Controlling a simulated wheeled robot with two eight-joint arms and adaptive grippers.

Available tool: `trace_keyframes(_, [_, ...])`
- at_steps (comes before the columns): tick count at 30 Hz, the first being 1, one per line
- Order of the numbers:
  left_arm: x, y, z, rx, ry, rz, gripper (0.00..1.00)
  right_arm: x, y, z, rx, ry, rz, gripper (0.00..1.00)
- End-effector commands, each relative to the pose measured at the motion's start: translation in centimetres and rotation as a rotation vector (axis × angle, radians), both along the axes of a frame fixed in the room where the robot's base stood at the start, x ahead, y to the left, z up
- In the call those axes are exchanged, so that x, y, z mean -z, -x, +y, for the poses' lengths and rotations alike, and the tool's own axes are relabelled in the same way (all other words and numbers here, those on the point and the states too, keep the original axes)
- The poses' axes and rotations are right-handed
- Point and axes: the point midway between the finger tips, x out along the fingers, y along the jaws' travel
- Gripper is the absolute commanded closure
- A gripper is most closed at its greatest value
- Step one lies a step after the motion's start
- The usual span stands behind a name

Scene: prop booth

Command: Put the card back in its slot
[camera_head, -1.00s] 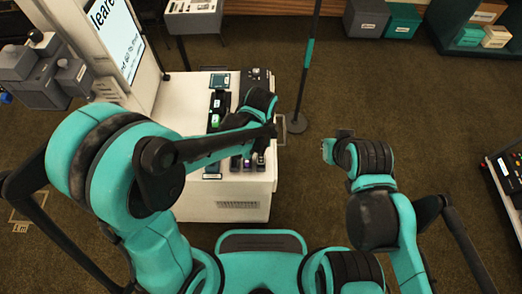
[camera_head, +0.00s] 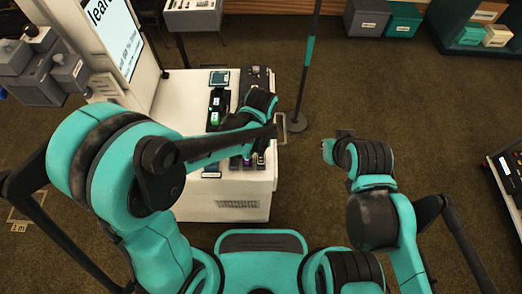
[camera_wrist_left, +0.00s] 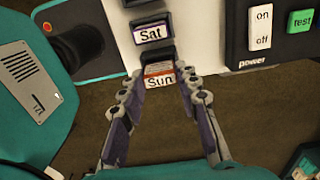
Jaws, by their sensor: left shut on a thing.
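In the left wrist view my left gripper (camera_wrist_left: 162,82) is shut on a small card (camera_wrist_left: 158,69) with a reddish band, between its two fingertips. A white "Sun" label (camera_wrist_left: 161,82) shows right at the fingertips. A dark holder with a "Sat" label (camera_wrist_left: 151,33) is just beyond. The fingers partly hide the card, and I cannot tell whether it sits in a slot.
Beside the labels is a dark panel with an on/off switch (camera_wrist_left: 262,27) and a green test button (camera_wrist_left: 301,21). A black box with a green item (camera_head: 215,108) lies on the counter. A thin pole (camera_head: 305,75) stands right of it. Open floor lies to the right.

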Motion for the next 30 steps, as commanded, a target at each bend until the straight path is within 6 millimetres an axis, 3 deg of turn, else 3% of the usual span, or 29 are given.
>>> trace_keyframes(30, [1.7,0.0,0.0,0.0,0.0,0.0,0.98,1.5,0.0,0.0,0.0,0.0,0.0,1.0])
